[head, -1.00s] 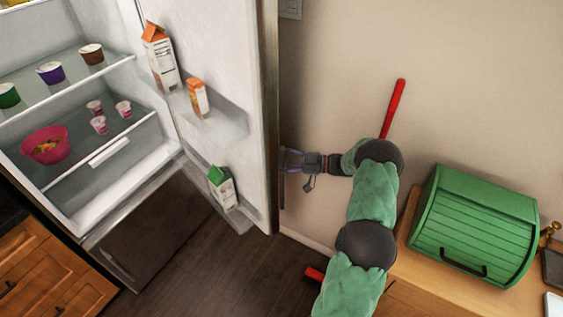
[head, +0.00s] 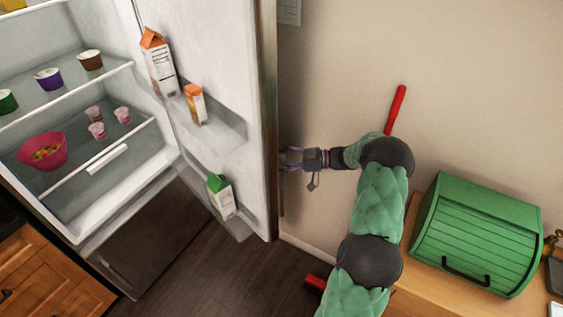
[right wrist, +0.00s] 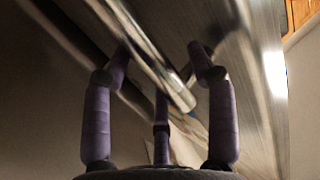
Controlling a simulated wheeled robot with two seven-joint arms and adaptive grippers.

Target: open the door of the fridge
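The fridge door (head: 220,55) stands wide open, swung out to the right toward the wall, with its shelved inner side facing me. My right gripper (head: 288,160) is just behind the door's outer edge, at its outer side. In the right wrist view, its purple fingers (right wrist: 160,60) are spread apart, with the metal bar handle (right wrist: 145,50) running between and beyond them. The fingers do not look closed on the bar; whether one touches it I cannot tell. The outer face of the door is hidden in the head view. My left gripper is out of view.
The fridge interior (head: 120,110) holds cups and a pink bowl (head: 43,151). Cartons (head: 158,65) stand on the door shelves. A wall (head: 470,70) is close right of the door. A green bread box (head: 475,235) sits on a wooden counter at right.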

